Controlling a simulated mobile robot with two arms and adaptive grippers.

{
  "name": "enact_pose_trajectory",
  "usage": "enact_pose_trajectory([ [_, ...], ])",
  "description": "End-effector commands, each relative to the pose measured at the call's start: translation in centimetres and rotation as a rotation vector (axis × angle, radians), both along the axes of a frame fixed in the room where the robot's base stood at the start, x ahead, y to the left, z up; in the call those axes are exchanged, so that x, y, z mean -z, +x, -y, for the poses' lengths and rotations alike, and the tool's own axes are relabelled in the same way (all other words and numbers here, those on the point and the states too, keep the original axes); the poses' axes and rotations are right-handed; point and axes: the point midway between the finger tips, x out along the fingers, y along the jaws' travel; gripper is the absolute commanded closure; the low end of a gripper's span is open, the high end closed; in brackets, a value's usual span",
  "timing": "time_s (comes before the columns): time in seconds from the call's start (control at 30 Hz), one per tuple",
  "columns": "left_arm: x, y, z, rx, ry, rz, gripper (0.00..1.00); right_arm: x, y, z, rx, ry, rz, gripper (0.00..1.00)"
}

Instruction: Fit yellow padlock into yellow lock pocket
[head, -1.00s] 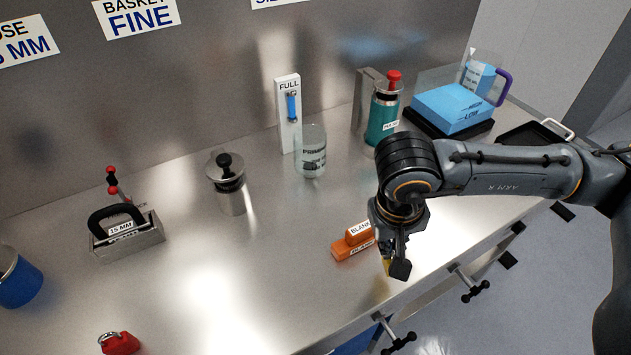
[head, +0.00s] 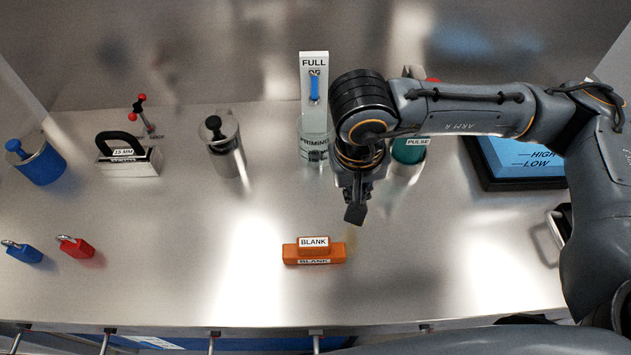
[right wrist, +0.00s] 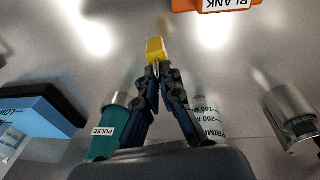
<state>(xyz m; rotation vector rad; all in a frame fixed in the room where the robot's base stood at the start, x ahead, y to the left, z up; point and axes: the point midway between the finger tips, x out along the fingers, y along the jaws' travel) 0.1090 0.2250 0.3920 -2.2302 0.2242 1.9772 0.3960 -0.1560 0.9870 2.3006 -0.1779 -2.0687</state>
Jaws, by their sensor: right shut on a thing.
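My right gripper (head: 355,214) hangs above the steel counter, just behind and to the right of the orange BLANK block in the head view. In the right wrist view its fingers (right wrist: 157,72) are closed on the yellow padlock (right wrist: 156,48), which sticks out past the fingertips. The padlock's yellow body shows there; its shackle lies between the fingers and is mostly hidden. In the head view the padlock is hidden behind the gripper. I cannot make out a yellow lock pocket in either view. My left gripper is not in view.
The orange BLANK block (head: 313,254) lies near the front. A red padlock (head: 76,246) and a blue padlock (head: 22,252) lie at left. Behind stand a metal plunger canister (head: 226,150), a PRIMING beaker (head: 313,145) and a teal PULSE canister (head: 408,155).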

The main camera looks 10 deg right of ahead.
Motion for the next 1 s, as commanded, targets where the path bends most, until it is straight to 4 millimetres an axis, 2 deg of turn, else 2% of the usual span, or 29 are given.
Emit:
enact_pose_trajectory([
  [0.03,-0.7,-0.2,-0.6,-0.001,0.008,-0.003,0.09,-1.4,0.3,-2.1,0.006,0.016,0.006,1.0],
  [0.1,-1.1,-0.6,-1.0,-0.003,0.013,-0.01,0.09,-2.7,0.6,-4.7,0.032,0.036,0.009,1.0],
  [0.3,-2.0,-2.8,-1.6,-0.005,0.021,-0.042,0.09,-6.4,0.2,-11.1,0.1,0.086,0.003,1.0],
  [0.4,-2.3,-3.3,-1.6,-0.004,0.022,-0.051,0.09,-7.6,-0.2,-13.3,0.123,0.103,-0.004,1.0],
  [0.5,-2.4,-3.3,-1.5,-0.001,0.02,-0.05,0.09,-8.2,-0.5,-14.3,0.139,0.111,-0.011,1.0],
  [0.57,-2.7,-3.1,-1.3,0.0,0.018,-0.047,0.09,-8.3,-0.3,-14.4,0.146,0.114,-0.013,1.0],
  [0.67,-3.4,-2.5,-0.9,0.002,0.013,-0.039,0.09,-7.9,0.7,-13.4,0.154,0.113,-0.015,1.0],
  [0.97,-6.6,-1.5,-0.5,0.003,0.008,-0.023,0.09,-4.7,5.8,-8.0,0.154,0.112,-0.016,1.0],
  [1.0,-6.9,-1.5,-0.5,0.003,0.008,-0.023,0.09,-3.7,6.3,-7.6,0.153,0.112,-0.018,1.0],
])
